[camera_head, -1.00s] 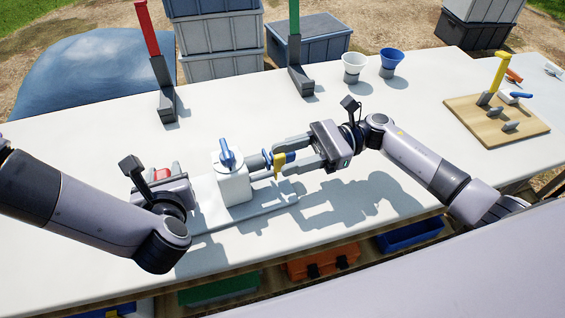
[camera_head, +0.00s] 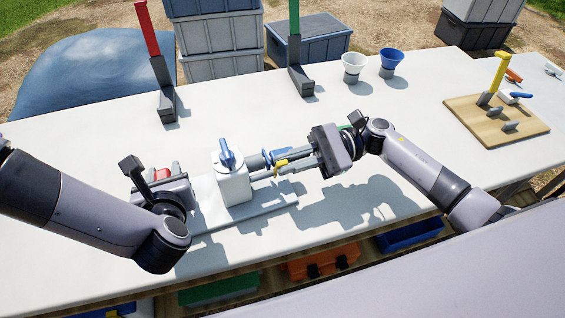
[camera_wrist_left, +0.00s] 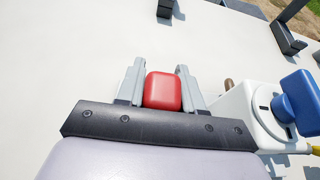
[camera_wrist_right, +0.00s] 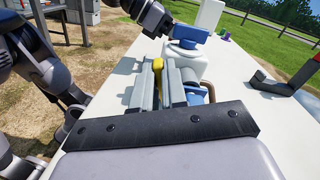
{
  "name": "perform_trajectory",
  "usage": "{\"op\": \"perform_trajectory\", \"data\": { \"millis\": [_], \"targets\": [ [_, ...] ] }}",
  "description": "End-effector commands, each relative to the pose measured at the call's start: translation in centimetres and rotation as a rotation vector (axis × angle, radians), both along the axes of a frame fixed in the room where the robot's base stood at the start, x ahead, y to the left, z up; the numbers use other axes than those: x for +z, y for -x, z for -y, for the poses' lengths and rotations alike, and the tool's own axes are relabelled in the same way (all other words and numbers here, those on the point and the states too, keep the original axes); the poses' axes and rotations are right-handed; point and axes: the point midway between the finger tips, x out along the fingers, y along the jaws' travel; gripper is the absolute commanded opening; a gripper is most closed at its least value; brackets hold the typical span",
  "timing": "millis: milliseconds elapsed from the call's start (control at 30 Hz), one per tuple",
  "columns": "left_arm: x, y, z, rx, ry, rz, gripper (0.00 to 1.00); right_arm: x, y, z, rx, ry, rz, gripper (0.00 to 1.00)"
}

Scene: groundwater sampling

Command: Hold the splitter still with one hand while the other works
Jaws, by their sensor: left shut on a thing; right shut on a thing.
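The splitter is a white block (camera_head: 234,187) with a blue knob (camera_head: 227,157) on top, standing on a pale base plate (camera_head: 268,209). My left gripper (camera_wrist_left: 160,67) is shut on a red grip (camera_wrist_left: 163,92) at the splitter's left side; in the head view the red grip (camera_head: 161,173) is partly hidden by my left arm. My right gripper (camera_head: 285,164) is shut on a yellow valve handle (camera_head: 281,163) at the splitter's right side, beside a blue ring. The yellow handle also shows between the fingers in the right wrist view (camera_wrist_right: 157,67).
A red upright post (camera_head: 148,30) and a green one (camera_head: 294,20) stand on grey feet behind. A white cup (camera_head: 354,62) and a blue cup (camera_head: 391,60) stand at the back. A wooden board (camera_head: 500,127) with fittings lies right.

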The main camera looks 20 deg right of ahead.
Motion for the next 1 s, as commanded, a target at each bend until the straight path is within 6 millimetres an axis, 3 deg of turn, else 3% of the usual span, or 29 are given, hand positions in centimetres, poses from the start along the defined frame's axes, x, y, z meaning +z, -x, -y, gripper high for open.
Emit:
{"op": "perform_trajectory", "data": {
  "millis": [200,600,1000],
  "targets": [
    [0.0,0.0,0.0,-0.001,0.000,0.001,0.00,-0.4,0.7,0.1,-0.002,-0.012,0.187,0.00],
    [0.0,0.0,0.0,-0.001,0.000,0.001,0.00,-0.5,0.8,0.1,-0.001,-0.017,0.241,0.00],
    [0.0,0.0,0.0,-0.002,0.001,0.001,0.00,-1.7,1.8,0.2,-0.003,-0.050,0.649,0.00]
  ]
}}
